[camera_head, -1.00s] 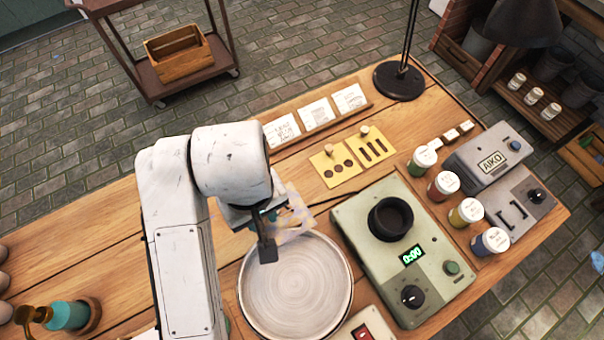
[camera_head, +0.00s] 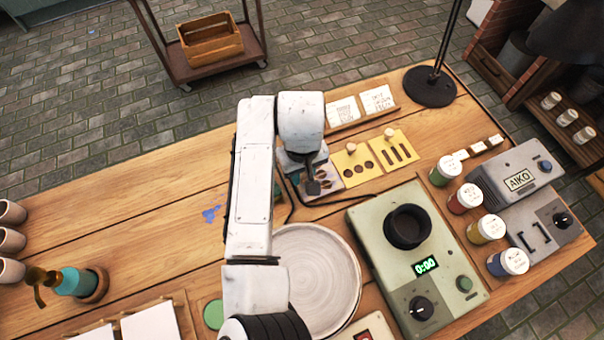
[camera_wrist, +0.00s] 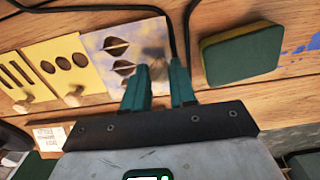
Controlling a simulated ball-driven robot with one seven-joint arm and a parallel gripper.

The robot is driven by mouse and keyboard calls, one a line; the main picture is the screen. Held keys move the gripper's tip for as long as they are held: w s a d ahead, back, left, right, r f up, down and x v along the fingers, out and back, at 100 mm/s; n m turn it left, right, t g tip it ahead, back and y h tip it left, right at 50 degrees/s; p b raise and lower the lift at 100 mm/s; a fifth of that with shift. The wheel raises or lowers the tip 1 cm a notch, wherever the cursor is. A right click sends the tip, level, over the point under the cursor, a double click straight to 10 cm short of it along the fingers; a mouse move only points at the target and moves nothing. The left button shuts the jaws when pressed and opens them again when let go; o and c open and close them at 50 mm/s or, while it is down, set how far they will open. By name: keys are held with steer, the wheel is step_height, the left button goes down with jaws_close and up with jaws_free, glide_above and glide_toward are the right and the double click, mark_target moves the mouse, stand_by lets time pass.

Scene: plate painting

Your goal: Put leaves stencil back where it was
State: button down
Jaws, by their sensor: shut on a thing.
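The leaves stencil (camera_head: 333,177) is a pale, paint-smudged square with dark leaf-shaped cutouts. It lies beside the circles stencil, at its left in the head view, and looks flat at table level. Whether it touches the wood fully I cannot tell. In the wrist view the leaves stencil (camera_wrist: 112,45) is partly covered by the fingers. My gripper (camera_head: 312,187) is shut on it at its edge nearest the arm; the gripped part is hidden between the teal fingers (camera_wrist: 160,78). The yellow circles stencil (camera_head: 350,175) and slots stencil (camera_head: 384,160) lie to the right, each with a wooden knob.
A round plate (camera_head: 325,252) sits in front, partly behind my arm. A green-yellow sponge (camera_wrist: 240,52) lies near the gripper with a black cable between. A green device (camera_head: 385,285), paint jars (camera_head: 465,198) and white cards (camera_head: 378,100) stand around.

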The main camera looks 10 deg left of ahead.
steer(key=shift+f, duration=0.95)
steer(key=shift+f, duration=0.1)
steer(key=c, duration=0.9)
jaws_free()
step_height(320, 180, up, 12)
steer(key=shift+r, duration=0.1)
